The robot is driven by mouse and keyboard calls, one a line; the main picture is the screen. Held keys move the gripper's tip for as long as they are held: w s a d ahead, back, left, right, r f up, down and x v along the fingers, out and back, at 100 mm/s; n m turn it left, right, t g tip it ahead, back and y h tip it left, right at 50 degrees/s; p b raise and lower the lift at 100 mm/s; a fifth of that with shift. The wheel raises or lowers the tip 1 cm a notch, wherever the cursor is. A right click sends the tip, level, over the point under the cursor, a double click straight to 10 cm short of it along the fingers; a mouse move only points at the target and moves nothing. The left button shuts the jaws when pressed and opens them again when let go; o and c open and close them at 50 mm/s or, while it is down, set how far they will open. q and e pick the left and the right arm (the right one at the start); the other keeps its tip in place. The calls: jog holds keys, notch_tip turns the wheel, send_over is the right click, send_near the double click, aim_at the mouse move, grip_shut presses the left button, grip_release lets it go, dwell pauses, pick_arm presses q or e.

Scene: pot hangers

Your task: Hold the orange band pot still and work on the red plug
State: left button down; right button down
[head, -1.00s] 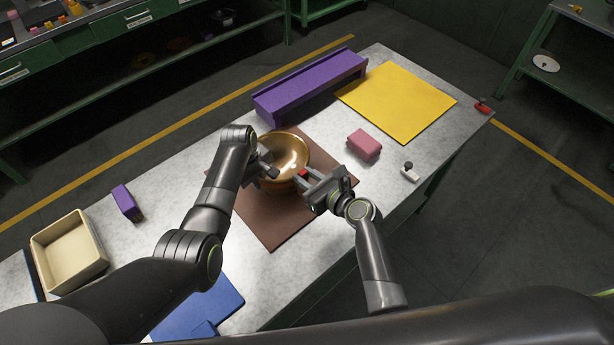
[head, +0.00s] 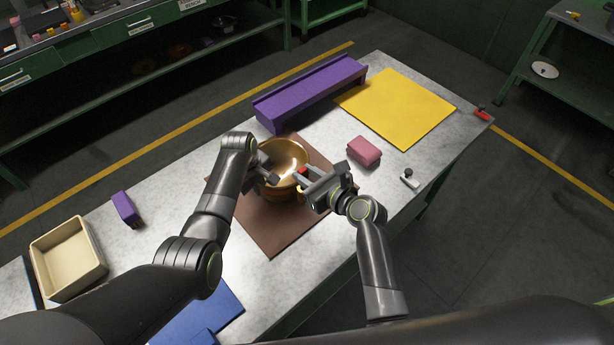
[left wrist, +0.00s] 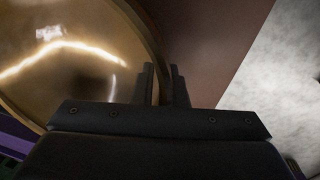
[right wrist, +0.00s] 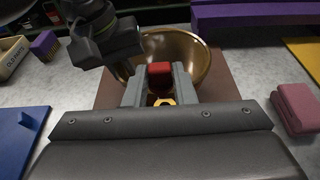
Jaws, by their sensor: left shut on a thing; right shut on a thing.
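The pot (head: 287,155) is a shiny gold-brown bowl on a brown mat; I cannot make out its orange band clearly. My left gripper (head: 270,175) is shut on the pot's rim (left wrist: 152,45), with one finger on each side of the wall in the left wrist view. The red plug (right wrist: 160,70) is between the fingertips of my right gripper (right wrist: 160,80), at the near side of the pot; it also shows in the head view (head: 303,171). A yellow six-sided fitting with a dark middle (right wrist: 163,101) shows below the plug. I cannot tell whether plug and fitting touch.
The brown mat (head: 268,232) lies under the pot. A purple channel block (head: 310,92) is behind it. A pink block (head: 364,151), a yellow sheet (head: 398,105) and a small white-and-black item (head: 409,179) lie to the right. A cream tray (head: 68,258) and purple block (head: 125,207) are left.

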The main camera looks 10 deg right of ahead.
dwell(0.3)
pick_arm(q)
jog(key=c, duration=1.4)
grip_release()
jog(key=shift+o, duration=0.2)
jog(key=shift+r, duration=0.15)
notch_tip(320, 180, up, 12)
jog(key=s+a, duration=0.1)
jog(key=shift+a+f, duration=0.2)
jog(key=shift+s, duration=0.15)
